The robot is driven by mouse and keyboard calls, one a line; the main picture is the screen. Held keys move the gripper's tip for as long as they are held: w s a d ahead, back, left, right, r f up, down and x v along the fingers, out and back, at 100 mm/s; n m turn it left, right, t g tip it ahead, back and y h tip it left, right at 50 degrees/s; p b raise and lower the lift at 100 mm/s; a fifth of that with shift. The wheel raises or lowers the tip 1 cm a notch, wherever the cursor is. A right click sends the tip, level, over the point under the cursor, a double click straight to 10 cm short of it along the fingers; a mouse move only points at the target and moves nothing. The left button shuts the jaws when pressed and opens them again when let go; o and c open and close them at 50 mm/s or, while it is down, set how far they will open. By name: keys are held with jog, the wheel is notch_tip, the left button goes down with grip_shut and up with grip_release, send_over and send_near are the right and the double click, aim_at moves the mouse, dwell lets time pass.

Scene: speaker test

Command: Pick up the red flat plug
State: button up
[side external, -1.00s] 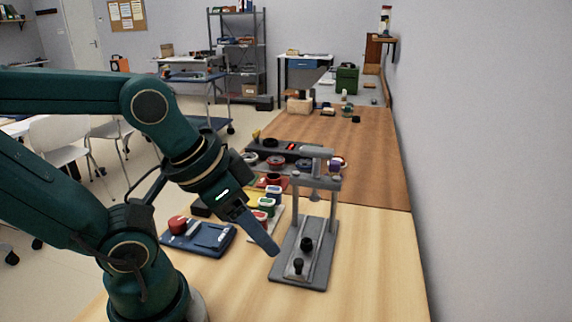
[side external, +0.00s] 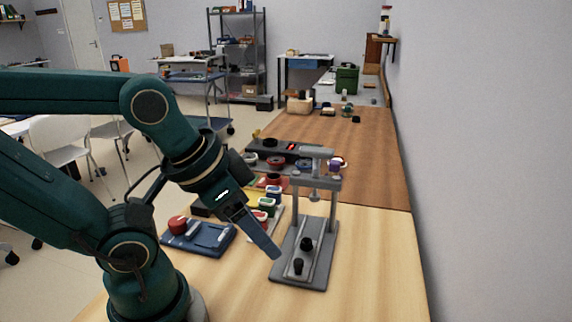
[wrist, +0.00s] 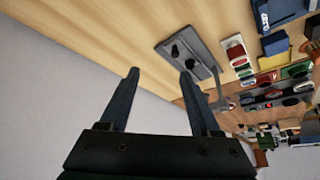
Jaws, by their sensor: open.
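Several red pieces are in view, and I cannot tell for certain which is the flat plug. A red-topped oval piece (side external: 260,216) stands in the row of coloured pieces left of the grey press stand; a red and white piece shows in the wrist view (wrist: 234,46). A red round piece (side external: 178,224) sits on the blue tray (side external: 212,240). My gripper (side external: 268,246) is open and empty, tilted down between the tray and the press stand, apart from the red pieces. Its two separated fingers show in the wrist view (wrist: 160,73).
The grey press stand (side external: 318,240), with black knobs on its base, stands close to the right of my gripper. A dark rack (side external: 285,147) with round pieces lies behind it. The wooden table (side external: 380,260) is clear to the right, beside the wall.

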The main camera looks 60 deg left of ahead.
jog(key=m, duration=0.1)
jog(key=m+g, duration=0.4)
jog(key=m, duration=0.5)
send_near(258, 214)
jog(key=w+d+f, duration=0.2)
jog(key=w+d, duration=0.1)
jog(key=d, duration=0.1)
jog(key=shift+n+g, duration=0.5)
jog(key=shift+g, duration=0.3)
jog(key=a+f, duration=0.1)
jog(key=a, duration=0.1)
jog(key=s+a+f, duration=0.1)
jog(key=f, duration=0.1)
jog(key=shift+s+a, duration=0.2)
jog(key=shift+a, duration=0.15)
jog(key=shift+s+a+f, duration=0.15)
jog(key=shift+f, duration=2.5)
grip_shut()
